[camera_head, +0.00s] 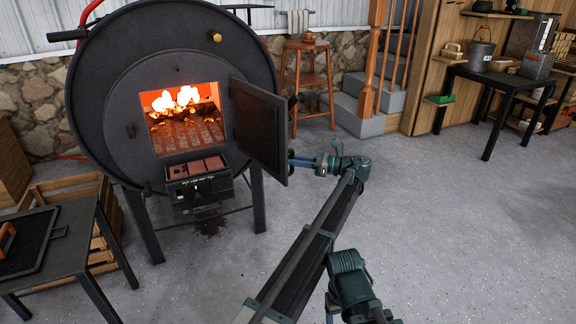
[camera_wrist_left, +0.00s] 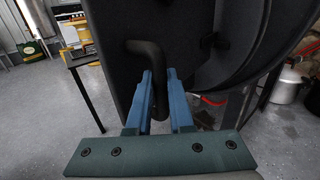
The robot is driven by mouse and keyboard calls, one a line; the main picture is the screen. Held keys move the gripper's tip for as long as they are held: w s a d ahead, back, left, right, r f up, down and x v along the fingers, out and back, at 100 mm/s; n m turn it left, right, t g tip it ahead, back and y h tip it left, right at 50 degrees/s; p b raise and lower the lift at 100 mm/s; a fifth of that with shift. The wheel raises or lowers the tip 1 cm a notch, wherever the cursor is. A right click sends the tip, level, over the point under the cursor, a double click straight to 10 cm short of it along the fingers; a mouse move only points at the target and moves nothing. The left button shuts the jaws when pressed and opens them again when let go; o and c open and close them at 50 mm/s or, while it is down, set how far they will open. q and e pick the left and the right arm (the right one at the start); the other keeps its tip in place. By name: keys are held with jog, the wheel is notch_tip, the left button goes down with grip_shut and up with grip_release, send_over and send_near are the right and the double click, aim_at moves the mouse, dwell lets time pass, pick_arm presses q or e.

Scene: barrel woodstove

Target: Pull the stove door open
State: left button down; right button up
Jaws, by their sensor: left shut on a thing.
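The barrel stove (camera_head: 110,110) stands at the left with a round dark front and a lit square opening. Its door (camera_head: 262,130) is hinged at the right of the opening and stands well open, swung out from the front with its inner face showing. My left gripper (camera_head: 293,162) is at the outer side of the door, its fingertips partly hidden behind the door's edge. In the left wrist view, my left gripper (camera_wrist_left: 160,85) has its blue fingers shut on the dark bent door handle (camera_wrist_left: 150,52). My right gripper is not in view.
Flames (camera_head: 176,100) burn inside the opening. A small drawer box (camera_head: 200,190) sits below it. A dark side table (camera_head: 70,235) and wooden crate (camera_head: 85,190) stand at left. A red stool (camera_head: 306,80) stands behind the door. The floor (camera_head: 440,210) at right is clear.

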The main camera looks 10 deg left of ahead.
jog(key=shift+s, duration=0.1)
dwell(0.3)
pick_arm(q)
jog(key=c, duration=1)
grip_release()
jog(key=shift+o, duration=0.2)
